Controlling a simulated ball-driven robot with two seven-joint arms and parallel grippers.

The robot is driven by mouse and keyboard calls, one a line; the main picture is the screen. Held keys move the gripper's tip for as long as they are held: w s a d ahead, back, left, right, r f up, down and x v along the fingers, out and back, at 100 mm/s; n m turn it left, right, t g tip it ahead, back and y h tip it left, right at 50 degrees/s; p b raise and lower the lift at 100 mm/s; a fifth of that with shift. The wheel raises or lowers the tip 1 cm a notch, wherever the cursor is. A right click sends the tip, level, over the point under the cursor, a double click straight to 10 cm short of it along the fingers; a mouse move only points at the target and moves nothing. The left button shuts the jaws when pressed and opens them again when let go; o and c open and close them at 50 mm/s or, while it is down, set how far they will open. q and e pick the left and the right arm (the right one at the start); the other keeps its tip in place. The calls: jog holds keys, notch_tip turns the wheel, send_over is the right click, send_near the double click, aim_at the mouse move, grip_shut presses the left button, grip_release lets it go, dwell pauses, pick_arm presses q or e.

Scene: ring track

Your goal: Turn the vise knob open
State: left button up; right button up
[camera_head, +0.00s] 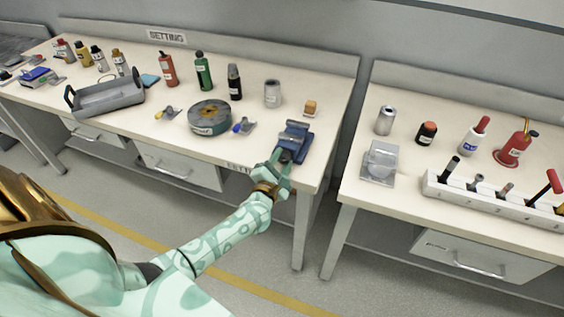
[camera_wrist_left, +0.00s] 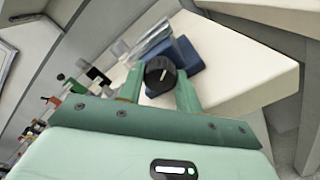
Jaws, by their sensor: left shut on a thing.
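The blue vise (camera_head: 296,140) stands at the front right corner of the left bench, with grey metal jaws on top. Its black knob (camera_wrist_left: 160,76) has a white line on its face and faces my left wrist camera. My left gripper (camera_head: 285,160) reaches the vise from the front. In the left wrist view its two green fingers (camera_wrist_left: 160,92) stand on either side of the knob and are shut on it. The vise body (camera_wrist_left: 183,52) shows behind the knob in the left wrist view. My right gripper is not in view.
The left bench (camera_head: 335,100) holds a round green tin (camera_head: 210,117), a grey tray (camera_head: 108,97) and several bottles.

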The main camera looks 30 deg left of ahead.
pick_arm(q)
jog(key=shift+f+n, duration=0.1)
jog(key=shift+n, duration=0.8)
jog(key=o, duration=1)
jog(key=p+v, duration=0.1)
jog(key=v, duration=1.5)
jog(key=shift+s+p, duration=0.25)
jog(key=shift+p, duration=0.15)
